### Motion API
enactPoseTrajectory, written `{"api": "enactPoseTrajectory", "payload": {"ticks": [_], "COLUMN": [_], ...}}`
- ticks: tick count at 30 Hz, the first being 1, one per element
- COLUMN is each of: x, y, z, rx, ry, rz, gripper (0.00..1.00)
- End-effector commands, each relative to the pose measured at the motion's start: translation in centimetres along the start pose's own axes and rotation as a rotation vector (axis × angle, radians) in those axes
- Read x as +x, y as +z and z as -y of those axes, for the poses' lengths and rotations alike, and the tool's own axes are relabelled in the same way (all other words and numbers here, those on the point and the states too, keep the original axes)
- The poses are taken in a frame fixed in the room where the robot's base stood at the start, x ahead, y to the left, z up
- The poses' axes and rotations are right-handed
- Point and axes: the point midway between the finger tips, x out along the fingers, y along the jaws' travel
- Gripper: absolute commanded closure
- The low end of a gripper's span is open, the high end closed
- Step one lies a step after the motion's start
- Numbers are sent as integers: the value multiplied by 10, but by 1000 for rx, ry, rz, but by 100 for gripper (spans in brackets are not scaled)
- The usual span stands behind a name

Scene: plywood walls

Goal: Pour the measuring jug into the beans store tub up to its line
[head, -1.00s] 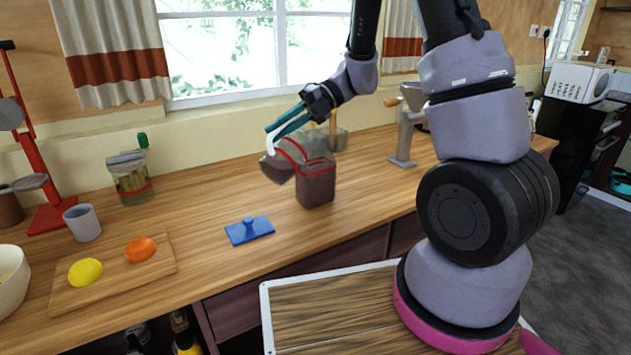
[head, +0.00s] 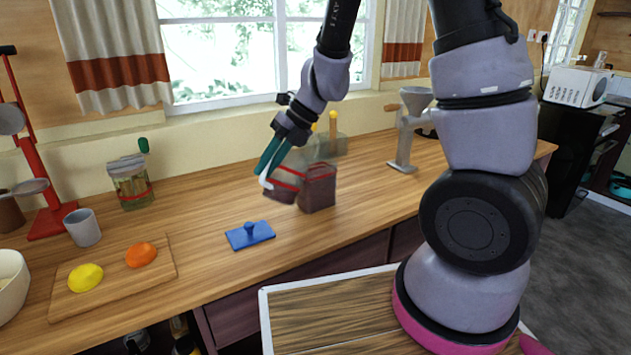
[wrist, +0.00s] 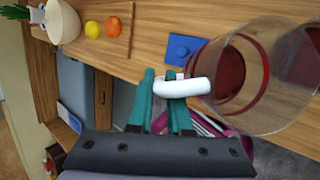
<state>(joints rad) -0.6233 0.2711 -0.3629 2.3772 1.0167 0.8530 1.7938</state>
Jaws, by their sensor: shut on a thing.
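The measuring jug (head: 281,190) is clear with a red band and dark red contents at its bottom. It is close to upright, just left of the beans store tub. My gripper (head: 267,178) is shut on the jug's white handle, which shows in the wrist view (wrist: 183,87); the jug's clear wall (wrist: 262,105) is beside it. The tub (head: 318,192) is square and see-through, stands on the counter and holds dark contents, with a red line near its top. I cannot tell exactly how the contents sit against that line. The jug partly covers the tub's left side.
A blue lid (head: 250,235) with a knob lies in front of the tub. A jar (head: 131,185), a grey cup (head: 83,228) and a board (head: 150,272) with yellow and orange items are left. A grey grinder (head: 406,140) stands right. Counter between jar and lid is clear.

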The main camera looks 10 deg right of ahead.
Motion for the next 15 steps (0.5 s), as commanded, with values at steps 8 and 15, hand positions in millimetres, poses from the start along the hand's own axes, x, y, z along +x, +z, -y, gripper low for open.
{"api": "enactPoseTrajectory", "payload": {"ticks": [8, 15], "x": [34, 56], "y": [-15, -25], "z": [3, 4], "rx": [-62, -116], "ry": [-138, -269], "rz": [26, 56], "gripper": [100, 100]}}
